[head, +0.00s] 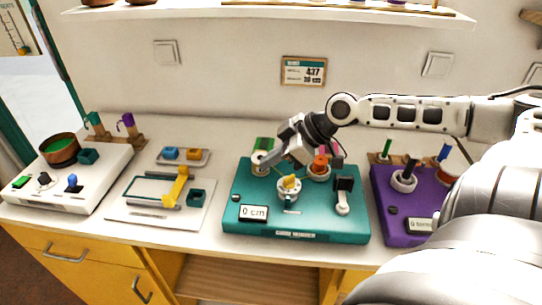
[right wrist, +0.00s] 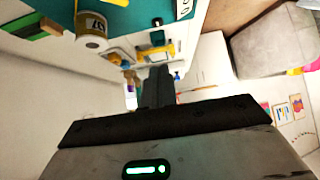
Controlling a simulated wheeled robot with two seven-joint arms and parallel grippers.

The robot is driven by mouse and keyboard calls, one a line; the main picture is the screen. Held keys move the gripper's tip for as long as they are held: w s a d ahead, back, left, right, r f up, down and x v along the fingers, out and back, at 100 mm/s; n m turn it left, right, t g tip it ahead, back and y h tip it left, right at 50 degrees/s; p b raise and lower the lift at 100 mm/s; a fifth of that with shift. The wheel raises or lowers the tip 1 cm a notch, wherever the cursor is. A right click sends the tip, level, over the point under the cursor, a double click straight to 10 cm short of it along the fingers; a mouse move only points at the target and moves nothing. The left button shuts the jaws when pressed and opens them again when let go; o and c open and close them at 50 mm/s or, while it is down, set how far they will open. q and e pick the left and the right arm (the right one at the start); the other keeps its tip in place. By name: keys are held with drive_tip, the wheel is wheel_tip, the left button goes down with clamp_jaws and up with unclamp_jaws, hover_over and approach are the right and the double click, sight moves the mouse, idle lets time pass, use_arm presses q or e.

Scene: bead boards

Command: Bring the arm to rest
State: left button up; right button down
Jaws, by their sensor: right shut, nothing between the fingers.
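My right arm comes in from the right in the head view. My right gripper (head: 266,162) is shut and empty, above the back left part of the teal board (head: 235,205). In the right wrist view the closed fingers (right wrist: 156,88) show dark in the middle, with the teal board (right wrist: 130,18) at the top. A yellow piece (head: 289,183) sits on a white round holder on the teal board, in front of the gripper. An orange piece (head: 320,162) stands on another holder to its right. My left gripper is not in view.
A purple board (head: 392,225) lies at the right, partly behind my arm. A white tray board (head: 120,205) with a yellow bar (head: 177,187) and a white board (head: 75,195) with a brown bowl (head: 59,148) lie at the left. A shelf (head: 270,12) runs above.

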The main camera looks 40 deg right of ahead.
idle(0.6)
drive_tip(key=s+a+f+g, duration=0.1)
drive_tip(key=s+a+f, duration=0.1)
drive_tip(key=s+f, duration=0.1)
drive_tip(key=s+a+f, duration=0.2)
drive_tip(key=s+f, duration=0.1)
drive_tip(key=f, duration=0.1)
drive_tip(key=s+a+f+g, duration=0.1)
drive_tip(key=s+a+f, duration=0.1)
drive_tip(key=s+f, duration=0.1)
drive_tip(key=shift+s+a+f+g+h, duration=0.3)
drive_tip(key=shift+s+f, duration=0.1)
drive_tip(key=s+a+f+m+h, duration=0.1)
drive_tip(key=s+a+m+h, duration=0.45)
drive_tip(key=s+a, duration=0.35)
drive_tip(key=w+a+f+t+y, duration=0.1)
drive_tip(key=w+a+f+t, duration=0.1)
drive_tip(key=f, duration=0.3)
drive_tip(key=w+a+f+t+y, duration=0.1)
drive_tip(key=w+a+f+t, duration=0.1)
drive_tip(key=f, duration=0.3)
drive_tip(key=shift+w+a+t+y, duration=0.25)
drive_tip(key=shift+w+t+y, duration=0.1)
drive_tip(key=shift+w+t, duration=0.5)
